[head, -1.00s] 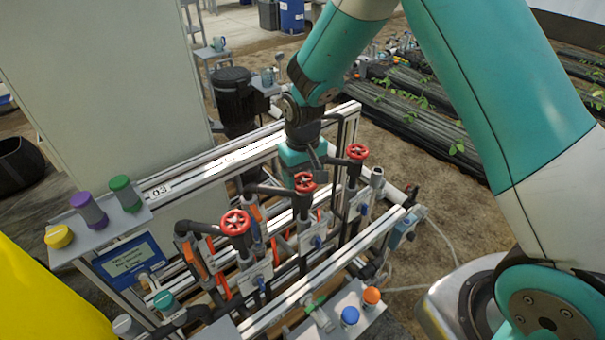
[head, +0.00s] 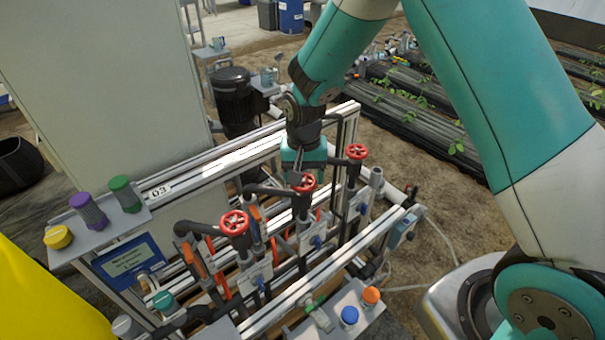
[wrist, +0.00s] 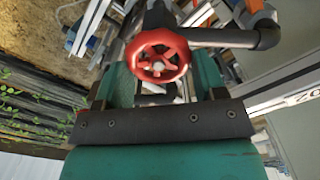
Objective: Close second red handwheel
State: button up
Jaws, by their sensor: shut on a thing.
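Three red handwheels stand in a row on the skid's black valves in the head view. The middle, second handwheel (head: 304,184) has my gripper (head: 304,175) at it from behind, and its far rim is partly covered. In the wrist view the same red handwheel (wrist: 158,56) lies between the two teal fingers of my gripper (wrist: 161,72). My gripper is shut on it, though the exact contact is hard to see. The nearer handwheel (head: 235,223) and the farther handwheel (head: 357,152) are free.
Aluminium rails (head: 215,165) and black pipes surround the valves. A black motor (head: 233,98) is behind.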

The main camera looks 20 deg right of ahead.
aim_at(306, 180)
jog(key=m, duration=0.5)
jog(key=shift+s+d+m, duration=0.1)
jog(key=shift+d+m, duration=0.05)
jog(key=shift+m, duration=0.15)
jog(key=m, duration=0.4)
jog(key=shift+s+d+m, duration=0.1)
jog(key=shift+m, duration=0.2)
jog(key=o, duration=0.9)
notch_tip(306, 180, up, 18)
jog(key=shift+f+b, duration=0.25)
jog(key=shift+b, duration=0.55)
jog(key=shift+s, duration=0.1)
